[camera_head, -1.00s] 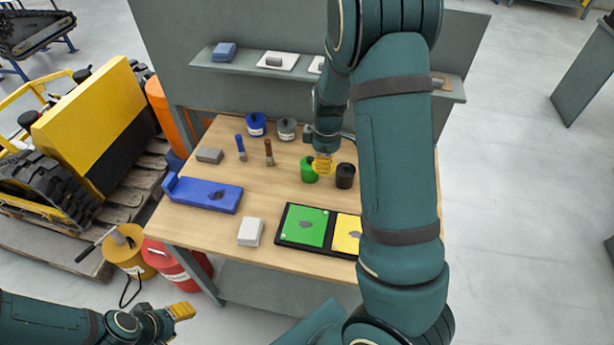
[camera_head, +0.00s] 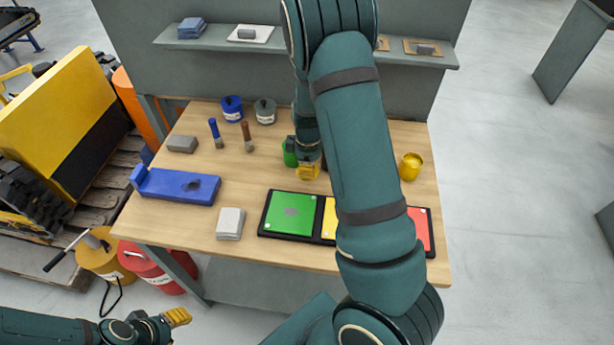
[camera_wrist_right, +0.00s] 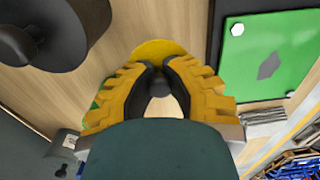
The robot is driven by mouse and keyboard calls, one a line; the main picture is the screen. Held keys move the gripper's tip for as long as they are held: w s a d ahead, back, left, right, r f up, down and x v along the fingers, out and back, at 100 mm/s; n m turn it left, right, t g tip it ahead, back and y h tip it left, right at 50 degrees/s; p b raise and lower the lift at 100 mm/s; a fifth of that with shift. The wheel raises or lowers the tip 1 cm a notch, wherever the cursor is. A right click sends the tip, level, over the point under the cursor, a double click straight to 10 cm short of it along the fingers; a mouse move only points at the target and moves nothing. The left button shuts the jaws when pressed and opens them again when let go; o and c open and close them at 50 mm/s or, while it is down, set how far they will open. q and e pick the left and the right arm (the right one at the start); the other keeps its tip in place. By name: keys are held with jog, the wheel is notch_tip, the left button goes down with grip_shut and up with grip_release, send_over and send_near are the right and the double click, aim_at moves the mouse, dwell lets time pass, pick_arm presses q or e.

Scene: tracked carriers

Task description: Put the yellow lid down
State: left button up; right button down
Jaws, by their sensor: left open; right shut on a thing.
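The yellow lid (camera_wrist_right: 155,48) shows in the right wrist view as a disc beyond my right gripper's fingertips. My right gripper (camera_wrist_right: 158,82) is shut on it; the fingers hide much of the lid. In the head view my right gripper (camera_head: 308,172) is over the table, just in front of the green pot (camera_head: 289,152). How high the lid is above the table I cannot tell. The yellow pot (camera_head: 411,168) stands at the table's right side. My left gripper (camera_head: 178,317) is open and empty, low at the left, off the table.
A tray with green (camera_head: 291,214), yellow and red panels lies at the front. A white block (camera_head: 230,223), a blue holder (camera_head: 190,188), a grey block (camera_head: 182,144) and blue (camera_head: 232,108) and grey (camera_head: 265,111) pots stand leftward. A black pot (camera_wrist_right: 60,30) is close to my right gripper.

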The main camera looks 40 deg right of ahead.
jog(key=shift+f+b, duration=0.35)
jog(key=shift+f, duration=1.35)
jog(key=shift+f, duration=0.1)
jog(key=shift+f, duration=0.15)
jog(key=c, duration=1)
grip_release()
